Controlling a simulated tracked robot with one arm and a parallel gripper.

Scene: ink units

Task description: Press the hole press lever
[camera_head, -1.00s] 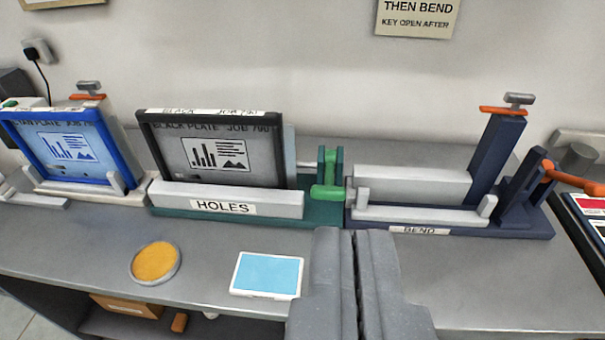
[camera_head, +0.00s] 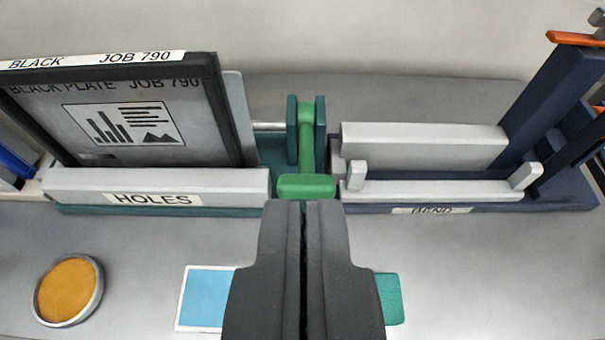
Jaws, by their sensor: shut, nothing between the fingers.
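The hole press (camera_head: 160,210) has a teal base and a grey front bar labelled HOLES. A black-framed plate marked BLACK PLATE JOB 790 (camera_head: 120,115) stands in it, leaning back. The green lever (camera_head: 306,186) sits at the press's right end, its wide handle low at the front between teal uprights. My gripper (camera_head: 304,204) is shut and empty. Its fingertips are right at the front edge of the lever handle in the picture and overlap its lower edge. I cannot tell whether they touch it.
The navy BEND unit (camera_head: 470,207) stands close to the right of the lever. An orange round pad (camera_head: 68,290) lies at front left. A light-blue card (camera_head: 205,298) and a green piece (camera_head: 390,298) are partly hidden by my gripper. The bench at front right is clear.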

